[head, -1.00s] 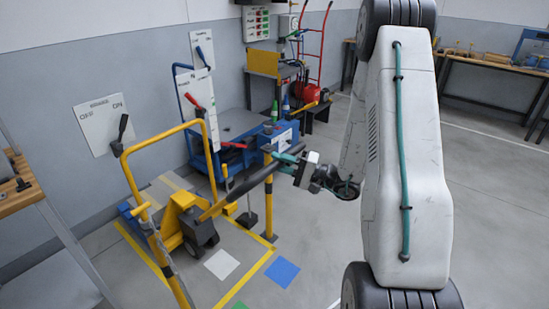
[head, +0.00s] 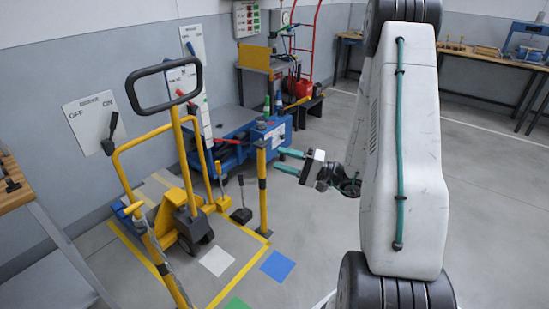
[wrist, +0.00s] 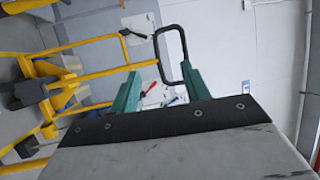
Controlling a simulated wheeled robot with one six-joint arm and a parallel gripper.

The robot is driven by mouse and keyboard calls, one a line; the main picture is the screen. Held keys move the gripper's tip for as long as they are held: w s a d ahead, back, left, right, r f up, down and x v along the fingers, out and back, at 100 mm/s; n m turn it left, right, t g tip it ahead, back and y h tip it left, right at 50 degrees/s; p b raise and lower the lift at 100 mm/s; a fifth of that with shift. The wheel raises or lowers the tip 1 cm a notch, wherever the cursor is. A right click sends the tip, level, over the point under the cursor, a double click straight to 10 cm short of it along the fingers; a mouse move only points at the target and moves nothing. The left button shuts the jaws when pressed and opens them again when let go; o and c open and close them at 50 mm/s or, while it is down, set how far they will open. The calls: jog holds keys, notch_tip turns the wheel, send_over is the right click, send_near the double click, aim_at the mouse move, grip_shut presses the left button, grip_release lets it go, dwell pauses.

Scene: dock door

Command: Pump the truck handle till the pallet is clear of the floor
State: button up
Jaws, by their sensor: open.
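The yellow pallet truck (head: 181,208) stands on the left inside a yellow-lined floor area. Its handle, a black loop (head: 133,94) on a yellow shaft (head: 178,145), stands nearly upright. My gripper (head: 278,159) is open and empty, to the right of the handle and lower than the loop, apart from it. In the wrist view the loop (wrist: 157,55) shows beyond and between my open green fingers (wrist: 163,75). The pallet is mostly hidden behind the truck and rails, and I cannot tell its gap to the floor.
A blue machine (head: 270,137) with a red lever is behind. An ON/OFF panel (head: 88,110) is on the wall. Floor at right is clear.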

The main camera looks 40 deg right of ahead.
jog(key=shift+v, duration=2.05)
